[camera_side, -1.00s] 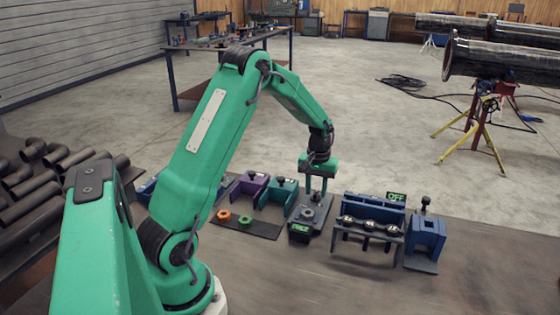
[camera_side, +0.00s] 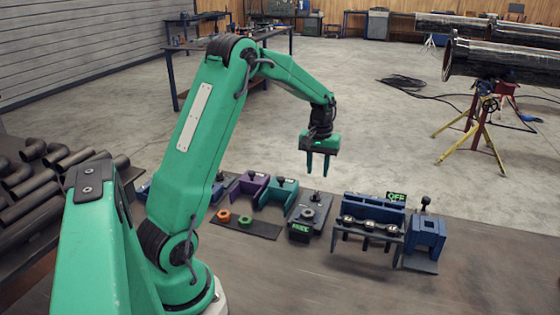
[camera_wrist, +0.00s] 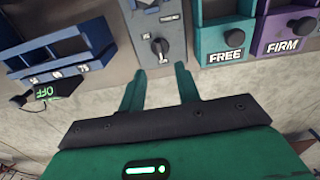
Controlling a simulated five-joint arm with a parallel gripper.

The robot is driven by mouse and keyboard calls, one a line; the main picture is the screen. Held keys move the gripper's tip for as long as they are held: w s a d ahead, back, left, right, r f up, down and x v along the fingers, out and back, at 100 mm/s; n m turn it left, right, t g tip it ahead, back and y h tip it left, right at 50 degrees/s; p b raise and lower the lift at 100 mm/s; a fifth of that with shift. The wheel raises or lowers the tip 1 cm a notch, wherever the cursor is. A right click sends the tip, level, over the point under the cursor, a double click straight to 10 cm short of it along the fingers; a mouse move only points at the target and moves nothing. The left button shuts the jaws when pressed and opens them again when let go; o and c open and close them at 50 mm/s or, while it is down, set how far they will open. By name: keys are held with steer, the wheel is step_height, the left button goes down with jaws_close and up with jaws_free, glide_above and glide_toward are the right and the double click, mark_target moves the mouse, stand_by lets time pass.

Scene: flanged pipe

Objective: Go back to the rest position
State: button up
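My gripper (camera_side: 318,168) hangs in the air above the workbench with its fingers pointing down. The two green fingers stand apart with nothing between them. In the wrist view the fingers (camera_wrist: 161,80) also show a clear gap, and beyond them is the grey fixture (camera_wrist: 158,42) with a dark knob on it. In the side view this grey fixture (camera_side: 304,230) stands on the bench below my gripper, apart from it, with a round part on top and a lit green label in front.
A teal holder (camera_side: 284,189) and a purple holder (camera_side: 245,190) stand left of the grey fixture. An orange ring (camera_side: 224,216) and a green ring (camera_side: 245,219) lie in front. A blue rack (camera_side: 375,208) and a blue stand (camera_side: 427,233) are at right. The air around my gripper is clear.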

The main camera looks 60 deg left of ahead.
steer(key=s+d+r+m+t, duration=0.4)
steer(key=s+d+r+m, duration=0.2)
steer(key=s+d+r, duration=0.95)
steer(key=s+d+f+m+t, duration=0.1)
steer(key=s+d+f+m, duration=0.1)
steer(key=s+d, duration=0.4)
steer(key=shift+s+m+t, duration=0.15)
steer(key=shift+m+t, duration=0.15)
steer(key=shift+m, duration=0.3)
